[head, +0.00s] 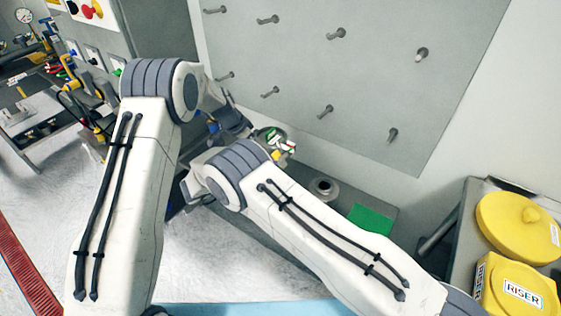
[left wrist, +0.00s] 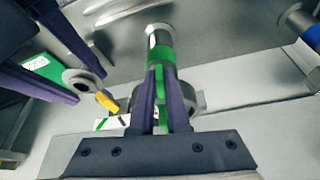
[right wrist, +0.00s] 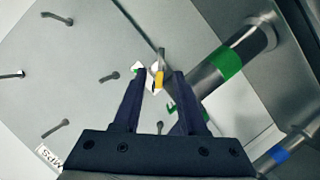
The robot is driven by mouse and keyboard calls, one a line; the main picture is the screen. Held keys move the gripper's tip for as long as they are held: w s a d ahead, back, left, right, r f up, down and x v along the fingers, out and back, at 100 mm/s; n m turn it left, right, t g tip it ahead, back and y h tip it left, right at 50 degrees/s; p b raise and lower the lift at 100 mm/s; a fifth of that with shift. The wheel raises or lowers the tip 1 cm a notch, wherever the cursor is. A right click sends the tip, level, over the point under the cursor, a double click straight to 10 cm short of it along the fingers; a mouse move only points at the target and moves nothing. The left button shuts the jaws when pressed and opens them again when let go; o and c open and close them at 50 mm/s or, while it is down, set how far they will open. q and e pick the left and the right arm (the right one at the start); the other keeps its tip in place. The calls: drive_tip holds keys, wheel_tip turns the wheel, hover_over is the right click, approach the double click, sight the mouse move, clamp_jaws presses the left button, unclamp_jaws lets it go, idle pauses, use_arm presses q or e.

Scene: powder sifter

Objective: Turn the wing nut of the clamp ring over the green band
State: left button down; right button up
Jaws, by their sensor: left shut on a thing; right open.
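A metal pipe with a green band shows in the right wrist view (right wrist: 228,62) and in the left wrist view (left wrist: 161,56). My left gripper (left wrist: 161,72) is shut on a narrow green part that appears to belong to the grey clamp ring (left wrist: 194,102), below the band in that view; the fingers hide much of the ring. The yellow wing nut (left wrist: 107,101) sits on a grey bolt end beside it. My right gripper (right wrist: 160,74) is open, its fingers on either side of the yellow wing nut (right wrist: 158,80).
A grey panel with several pegs (head: 268,20) stands behind. A pipe with a blue band (right wrist: 277,154) runs nearby. A grey flanged fitting (head: 324,188) and a green patch (head: 373,219) are on the bench. Yellow lids (head: 515,228) stand at the right.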

sight(280, 160)
drive_tip(key=x, duration=0.6)
drive_tip(key=shift+d, duration=0.15)
drive_tip(key=shift+c, duration=0.3)
clamp_jaws()
